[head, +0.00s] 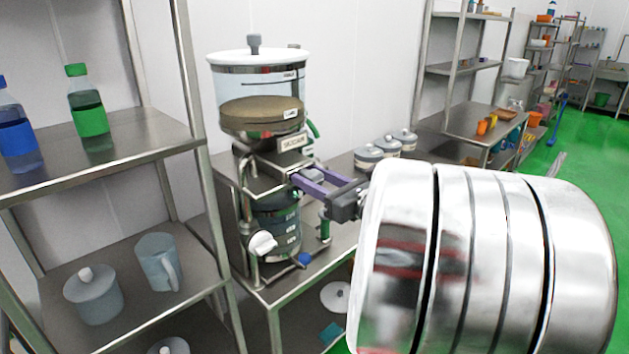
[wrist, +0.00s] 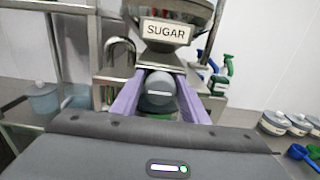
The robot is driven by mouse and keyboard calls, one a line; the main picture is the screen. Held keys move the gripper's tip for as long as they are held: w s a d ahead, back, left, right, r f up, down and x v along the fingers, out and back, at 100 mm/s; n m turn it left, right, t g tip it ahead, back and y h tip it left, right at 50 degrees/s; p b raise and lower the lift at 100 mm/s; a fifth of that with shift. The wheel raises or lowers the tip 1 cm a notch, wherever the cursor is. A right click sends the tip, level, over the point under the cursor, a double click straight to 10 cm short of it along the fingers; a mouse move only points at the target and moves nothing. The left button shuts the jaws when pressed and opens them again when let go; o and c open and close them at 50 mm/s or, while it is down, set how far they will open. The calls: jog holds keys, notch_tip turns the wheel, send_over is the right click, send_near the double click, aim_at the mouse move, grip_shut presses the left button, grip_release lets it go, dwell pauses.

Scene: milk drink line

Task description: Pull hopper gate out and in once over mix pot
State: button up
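The sugar hopper (head: 262,92), a clear drum of brown granules with a "SUGAR" label, stands on a metal frame; its lower part also shows in the wrist view (wrist: 178,12). Below its outlet, a grey rounded gate knob (wrist: 159,88) lies between the purple fingers of my gripper (wrist: 160,82). The fingers flank the knob closely on both sides; whether they press on it I cannot tell. In the head view, my gripper (head: 308,182) reaches the hopper's gate from the right. A dark pot with marked bands (head: 281,228), likely the mix pot, stands beneath; its inside is hidden.
A steel shelf (head: 110,143) with blue and green bottles stands left. Lidded jars (head: 368,157) stand on the bench behind my gripper. A white valve knob (head: 262,243) juts from the frame's front. Green floor lies open at the far right.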

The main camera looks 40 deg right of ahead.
jog(key=shift+o, duration=1.1)
jog(key=shift+s+f, duration=0.1)
jog(key=s, duration=1.3)
jog(key=shift+s+d, duration=0.2)
jog(key=shift+s, duration=0.15)
